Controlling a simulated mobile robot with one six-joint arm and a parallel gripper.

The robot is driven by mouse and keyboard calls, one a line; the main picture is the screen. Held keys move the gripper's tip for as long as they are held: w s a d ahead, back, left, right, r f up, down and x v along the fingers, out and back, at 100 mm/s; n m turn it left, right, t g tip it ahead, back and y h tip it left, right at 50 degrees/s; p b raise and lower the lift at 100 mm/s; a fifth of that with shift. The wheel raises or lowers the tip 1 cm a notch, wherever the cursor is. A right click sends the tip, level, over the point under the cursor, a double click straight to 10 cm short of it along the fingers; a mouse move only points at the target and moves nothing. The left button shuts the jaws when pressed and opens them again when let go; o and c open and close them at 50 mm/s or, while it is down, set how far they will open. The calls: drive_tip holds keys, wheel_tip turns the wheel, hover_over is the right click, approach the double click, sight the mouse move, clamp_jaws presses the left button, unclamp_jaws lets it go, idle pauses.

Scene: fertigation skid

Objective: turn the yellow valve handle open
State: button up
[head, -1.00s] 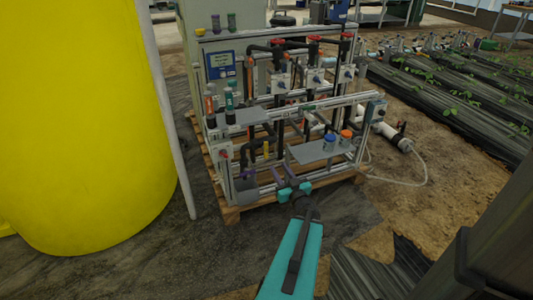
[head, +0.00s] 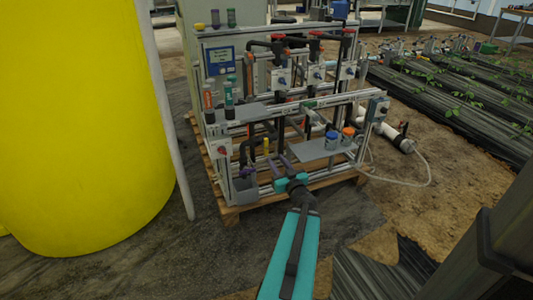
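A small yellow upright piece (head: 266,146), which looks like the yellow valve handle, stands low on the front of the skid among dark pipes. It is too small to tell how far it is turned. My gripper (head: 279,161) has a teal wrist and two purple fingers that point towards the skid. The fingers are apart with nothing visible between them. In the picture they sit just below and right of the yellow piece; I cannot tell the gap in depth.
The skid's metal frame (head: 290,110) stands on a wooden pallet (head: 232,215). A grey shelf (head: 318,150) with a blue-lidded jar (head: 331,140) and an orange-lidded jar (head: 347,136) lies right of my gripper. A large yellow tank (head: 80,130) fills the left. Floor in front is open.

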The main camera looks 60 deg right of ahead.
sight(266, 146)
drive_tip(key=shift+b+x, duration=1.4)
drive_tip(key=shift+x, duration=3.75)
drive_tip(key=shift+c, duration=0.2)
